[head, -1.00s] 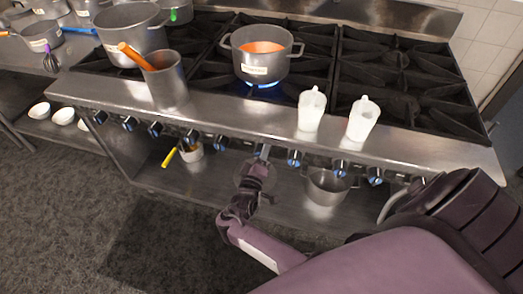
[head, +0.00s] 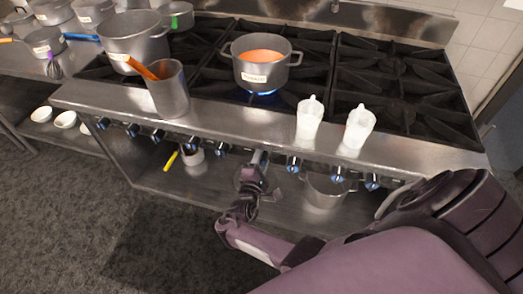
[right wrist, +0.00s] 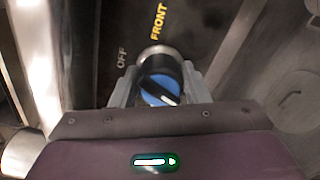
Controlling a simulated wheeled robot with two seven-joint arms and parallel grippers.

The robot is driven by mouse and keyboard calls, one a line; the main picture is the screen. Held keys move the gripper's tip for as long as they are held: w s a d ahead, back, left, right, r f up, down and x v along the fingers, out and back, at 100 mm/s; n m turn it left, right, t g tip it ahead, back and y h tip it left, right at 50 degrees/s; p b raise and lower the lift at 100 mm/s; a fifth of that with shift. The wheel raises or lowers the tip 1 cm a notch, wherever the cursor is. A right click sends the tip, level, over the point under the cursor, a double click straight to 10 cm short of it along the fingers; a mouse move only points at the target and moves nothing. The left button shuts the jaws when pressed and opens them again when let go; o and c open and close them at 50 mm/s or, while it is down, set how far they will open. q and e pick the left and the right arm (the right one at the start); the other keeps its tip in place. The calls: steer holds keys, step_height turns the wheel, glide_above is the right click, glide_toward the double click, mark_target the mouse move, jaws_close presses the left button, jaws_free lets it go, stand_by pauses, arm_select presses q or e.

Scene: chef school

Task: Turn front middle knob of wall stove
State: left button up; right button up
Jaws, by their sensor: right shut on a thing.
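The wall stove (head: 300,120) has a row of black and blue knobs along its front edge. My right gripper (head: 258,158) is at a knob near the middle of this row and hides it in the head view. In the right wrist view, the knob (right wrist: 160,82) is black with a blue face, and its white pointer line slants to the lower right. The fingers of the right gripper (right wrist: 160,88) are on either side of it, shut on it. The labels "FRONT" and "OFF" show beside the knob. My left gripper is not in view.
A pot of orange food (head: 262,65) stands over a lit blue flame. Two white bottles (head: 309,120) and (head: 357,128) and a metal utensil holder (head: 167,92) stand on the front ledge. A pot (head: 325,190) sits on the shelf below.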

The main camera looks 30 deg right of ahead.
steer(key=shift+n, duration=0.4)
steer(key=o, duration=1)
steer(key=shift+c, duration=0.2)
